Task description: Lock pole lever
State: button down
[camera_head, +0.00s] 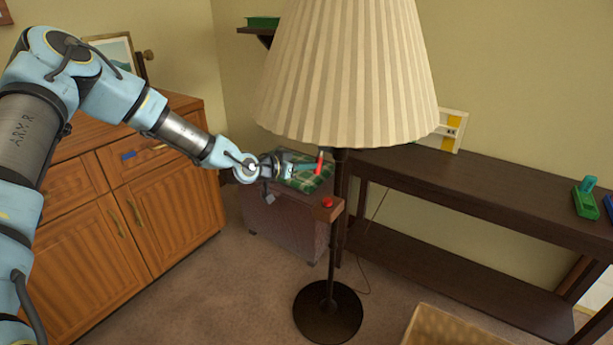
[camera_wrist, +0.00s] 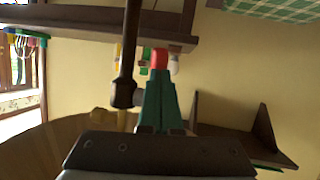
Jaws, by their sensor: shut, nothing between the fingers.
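The floor lamp has a dark upright pole (camera_head: 335,238) under a pleated cream shade (camera_head: 345,75). A brown block with a red knob (camera_head: 327,203) sits on or beside the pole. My gripper (camera_head: 316,165) is just left of the pole, below the shade and above that block. In the wrist view, my gripper's teal fingers (camera_wrist: 160,65) are shut, with red at their tips, just right of the pole (camera_wrist: 131,45). A dark collar (camera_wrist: 123,95) on the pole shows beside the fingers. I cannot clearly tell which part is the lever, or whether the fingers touch anything.
A wooden cabinet (camera_head: 140,205) stands at the left. A chest (camera_head: 285,225) with a green plaid cloth is behind the lamp. A dark console table (camera_head: 480,195) runs along the right wall. A wicker basket (camera_head: 455,328) is at the front. Carpet between cabinet and lamp base is clear.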

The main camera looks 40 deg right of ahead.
jog(key=f+h+b, duration=0.1)
jog(key=b, duration=0.2)
jog(key=d+h+b, duration=0.1)
jog(key=h+b, duration=0.1)
jog(key=b, duration=0.2)
jog(key=d+f+h+b, duration=0.1)
jog(key=b, duration=0.2)
jog(key=shift+w+d+f+m+b, duration=0.15)
jog(key=shift+w+f+m+b, duration=0.15)
jog(key=shift+f+m, duration=0.1)
jog(key=shift+s+d, duration=0.1)
jog(key=shift+d, duration=0.15)
